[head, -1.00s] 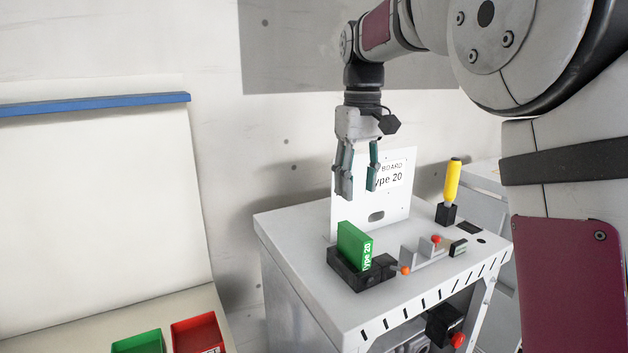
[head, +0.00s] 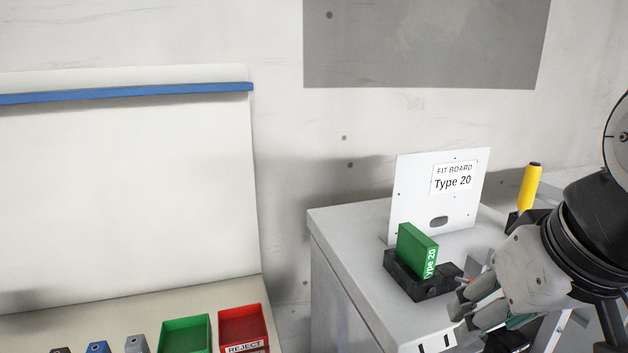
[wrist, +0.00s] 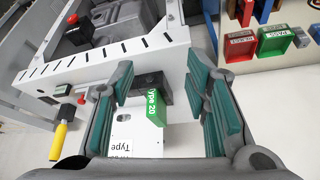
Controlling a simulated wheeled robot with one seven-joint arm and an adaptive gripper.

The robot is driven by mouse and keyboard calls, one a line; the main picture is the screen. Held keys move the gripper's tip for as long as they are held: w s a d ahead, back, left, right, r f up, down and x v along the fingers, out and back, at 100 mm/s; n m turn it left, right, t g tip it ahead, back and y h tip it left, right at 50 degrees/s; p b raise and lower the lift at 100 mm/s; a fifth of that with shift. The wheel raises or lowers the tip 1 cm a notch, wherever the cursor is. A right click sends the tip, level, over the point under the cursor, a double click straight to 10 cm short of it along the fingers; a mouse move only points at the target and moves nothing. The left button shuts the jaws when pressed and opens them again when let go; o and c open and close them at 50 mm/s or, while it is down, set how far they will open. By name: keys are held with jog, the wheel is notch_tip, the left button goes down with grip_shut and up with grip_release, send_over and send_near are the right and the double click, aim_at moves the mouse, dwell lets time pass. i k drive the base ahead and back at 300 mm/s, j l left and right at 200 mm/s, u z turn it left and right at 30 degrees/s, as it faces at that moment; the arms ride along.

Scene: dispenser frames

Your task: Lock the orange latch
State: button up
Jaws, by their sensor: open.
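The orange latch (head: 466,281) shows only as a small orange bit beside the black holder, mostly hidden by my gripper in the head view. In the wrist view I cannot make it out, as my left finger covers that area. A green Type 20 board (head: 416,250) stands upright in the black holder (head: 405,279); the board also shows between my fingers in the wrist view (wrist: 154,108). My gripper (head: 466,303) is open and empty, low at the bench's front edge, just right of the holder. Whether it touches the latch cannot be told.
A white Fit Board panel (head: 408,196) stands behind the holder. A yellow-handled tool (head: 530,187) stands at the back right. A red knob (wrist: 81,101) sits on the bench top. Green (head: 186,333) and red (head: 243,326) trays lie at the left.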

aim_at(459, 280)
jog(key=z, duration=0.3)
jog(key=i+l+u, duration=0.1)
jog(key=l, duration=0.45)
jog(key=i+l+u, duration=0.1)
jog(key=l, duration=0.4)
jog(key=i+l+u, duration=0.15)
jog(key=l, duration=0.4)
jog(key=i+l+u, duration=0.1)
jog(key=l, duration=0.5)
